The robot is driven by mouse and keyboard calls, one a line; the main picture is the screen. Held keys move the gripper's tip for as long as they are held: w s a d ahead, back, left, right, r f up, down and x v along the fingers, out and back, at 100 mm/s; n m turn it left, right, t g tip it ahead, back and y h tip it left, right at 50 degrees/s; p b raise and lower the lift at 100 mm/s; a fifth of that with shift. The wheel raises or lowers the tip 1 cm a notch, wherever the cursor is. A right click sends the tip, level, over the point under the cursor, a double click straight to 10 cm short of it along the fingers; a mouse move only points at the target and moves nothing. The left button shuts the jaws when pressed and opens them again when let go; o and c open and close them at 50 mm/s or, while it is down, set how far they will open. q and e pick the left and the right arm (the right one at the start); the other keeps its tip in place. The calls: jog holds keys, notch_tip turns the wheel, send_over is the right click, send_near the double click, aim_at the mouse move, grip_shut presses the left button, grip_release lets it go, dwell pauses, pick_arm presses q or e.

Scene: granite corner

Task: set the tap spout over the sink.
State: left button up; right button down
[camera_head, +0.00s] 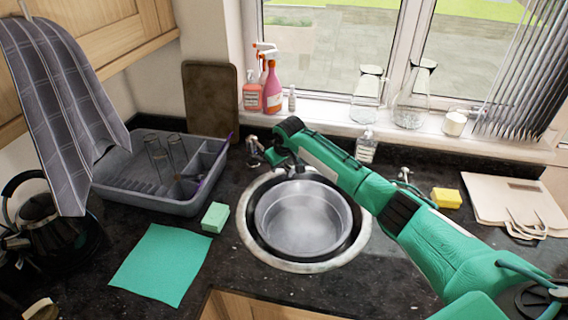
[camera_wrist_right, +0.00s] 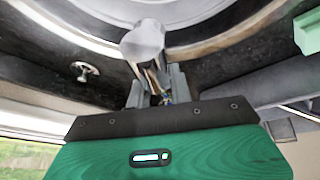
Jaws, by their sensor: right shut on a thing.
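The round metal sink (camera_head: 303,222) is set in the dark worktop, with a dark ring and a pale rim around its basin. My right gripper (camera_head: 290,160) is at the back edge of the sink and largely hides the tap in the head view. In the right wrist view, my right gripper (camera_wrist_right: 157,88) is shut on the grey tap spout (camera_wrist_right: 142,42), with one finger on each side. The spout's rounded end shows against the sink's rim (camera_wrist_right: 215,30). I cannot tell how far over the basin it reaches. My left gripper is not in view.
A metal fitting (camera_head: 253,145) stands left of my gripper, another (camera_head: 405,176) to the right. A grey dish rack (camera_head: 165,200), green sponge (camera_head: 215,217) and green cloth (camera_head: 160,263) lie left of the sink. A soap bottle (camera_head: 366,147) stands behind my arm; a yellow sponge (camera_head: 446,198) lies right.

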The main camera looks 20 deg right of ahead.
jog(key=c, duration=1.3)
grip_release()
jog(key=shift+o, duration=0.2)
jog(key=b+v, duration=0.3)
jog(key=v, duration=1)
jog(key=shift+r, duration=0.4)
jog(key=shift+s, duration=0.1)
